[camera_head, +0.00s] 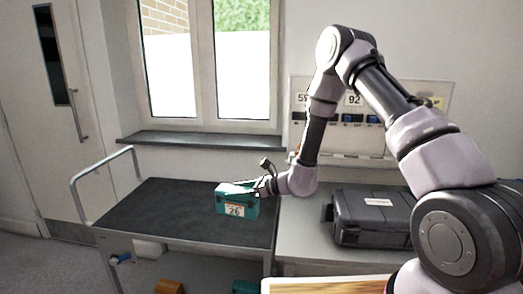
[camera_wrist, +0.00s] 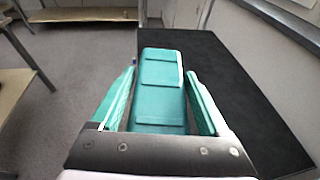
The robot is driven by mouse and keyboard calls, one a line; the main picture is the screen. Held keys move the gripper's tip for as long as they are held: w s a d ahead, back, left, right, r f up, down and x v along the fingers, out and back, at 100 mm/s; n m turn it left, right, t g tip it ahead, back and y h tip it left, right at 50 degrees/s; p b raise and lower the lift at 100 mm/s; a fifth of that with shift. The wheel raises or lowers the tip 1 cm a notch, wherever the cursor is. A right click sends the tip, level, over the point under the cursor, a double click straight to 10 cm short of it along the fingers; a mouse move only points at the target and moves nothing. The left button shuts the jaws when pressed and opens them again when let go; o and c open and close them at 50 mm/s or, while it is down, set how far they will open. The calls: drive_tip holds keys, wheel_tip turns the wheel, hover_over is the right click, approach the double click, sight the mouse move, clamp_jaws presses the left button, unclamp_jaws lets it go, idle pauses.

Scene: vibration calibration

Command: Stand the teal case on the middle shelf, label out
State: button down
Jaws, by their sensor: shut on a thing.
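The teal case (camera_head: 236,210) is at the right part of the dark cart top (camera_head: 150,212), its white label reading 26 facing the head camera. My gripper (camera_head: 246,188) reaches it from the right and is shut on it. In the wrist view the teal case (camera_wrist: 160,88) lies between the two fingers of my gripper (camera_wrist: 160,105), its lid side towards the camera. I cannot tell whether the case touches the cart top or is just above it. No shelf is clearly identifiable as the middle one.
A black case (camera_head: 372,218) stands on the grey bench (camera_head: 300,225) to the right. The cart has a metal handle (camera_head: 100,172) at its left. Below its top are an orange-brown block (camera_head: 168,286) and another teal thing (camera_head: 245,287). The cart top's left is clear.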

drive_tip(key=w+d+r+m+t+h, duration=0.2)
drive_tip(key=d+r, duration=0.3)
drive_tip(key=d, duration=0.7)
drive_tip(key=w+d+r+m+t+h, duration=0.2)
drive_tip(key=d+r+m+t+h, duration=0.2)
drive_tip(key=d, duration=0.8)
drive_tip(key=w+d+r+m+t+h, duration=0.3)
drive_tip(key=d+r+m, duration=0.2)
drive_tip(key=d, duration=0.8)
wheel_tip(320, 180, up, 2)
drive_tip(key=shift+r+t+h, duration=0.25)
drive_tip(key=shift+t+h, duration=0.15)
